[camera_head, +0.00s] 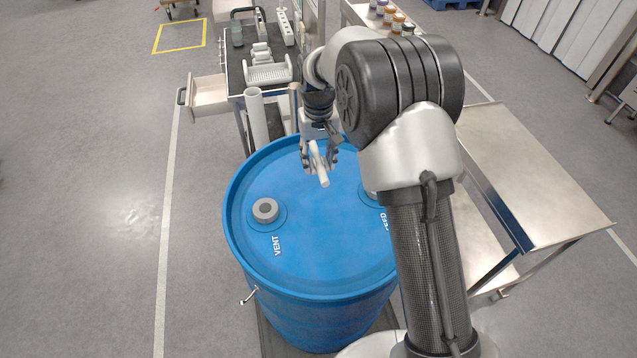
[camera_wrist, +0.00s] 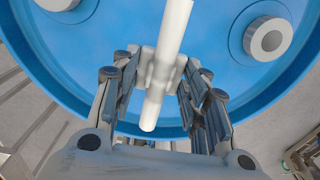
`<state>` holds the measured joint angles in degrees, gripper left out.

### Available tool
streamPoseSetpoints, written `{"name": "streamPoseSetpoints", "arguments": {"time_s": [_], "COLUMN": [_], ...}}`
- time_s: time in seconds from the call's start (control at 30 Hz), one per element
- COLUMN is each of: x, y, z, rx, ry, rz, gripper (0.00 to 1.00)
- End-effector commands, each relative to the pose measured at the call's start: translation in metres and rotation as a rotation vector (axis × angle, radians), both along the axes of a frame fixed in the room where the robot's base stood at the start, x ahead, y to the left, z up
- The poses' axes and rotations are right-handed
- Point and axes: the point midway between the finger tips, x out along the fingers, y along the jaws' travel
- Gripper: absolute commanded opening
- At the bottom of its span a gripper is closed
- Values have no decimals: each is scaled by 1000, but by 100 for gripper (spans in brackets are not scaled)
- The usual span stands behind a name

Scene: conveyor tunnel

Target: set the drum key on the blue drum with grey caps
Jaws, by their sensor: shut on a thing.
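The blue drum (camera_head: 315,260) stands upright in front of me; its lid also fills most of the wrist view (camera_wrist: 220,70). A grey cap (camera_head: 265,210) sits on the lid beside the word VENT. A second grey cap (camera_head: 371,194) on the right is mostly hidden by my arm. Both caps show in the wrist view, one at the upper right (camera_wrist: 268,39), one cut off at the upper left (camera_wrist: 58,3). My gripper (camera_head: 319,155) is shut on the pale drum key (camera_head: 322,178), over the far part of the lid. The key, a pale rod (camera_wrist: 155,100), appears above the lid.
A dark-topped bench (camera_head: 243,75) with pale fittings and an open drawer (camera_head: 209,94) stands behind the drum. A bare steel table (camera_head: 535,170) is at right. Small jars (camera_head: 392,20) stand at the back. The floor at left is clear.

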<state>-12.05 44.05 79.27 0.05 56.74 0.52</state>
Motion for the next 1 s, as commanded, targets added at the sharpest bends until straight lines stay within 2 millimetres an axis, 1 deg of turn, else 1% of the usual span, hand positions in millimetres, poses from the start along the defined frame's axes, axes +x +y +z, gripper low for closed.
{"name": "streamPoseSetpoints", "arguments": {"time_s": [0.03,0.1,0.27,0.37,0.5,0.6,0.67,0.9,1.0], "x": [0,0,0,0,0,0,1,1,0], "y": [0,0,0,0,0,0,0,0,0], "z": [-11,-19,-27,-37,-63,-79,-82,-81,-84], "rx": [0,0,0,0,0,0,0,0,0], "ry": [1,0,-1,0,1,0,-2,-2,-1], "rz": [0,0,-1,-1,-1,-1,-1,-1,-1], "gripper": [11,11,11,11,11,11,11,11,11]}}
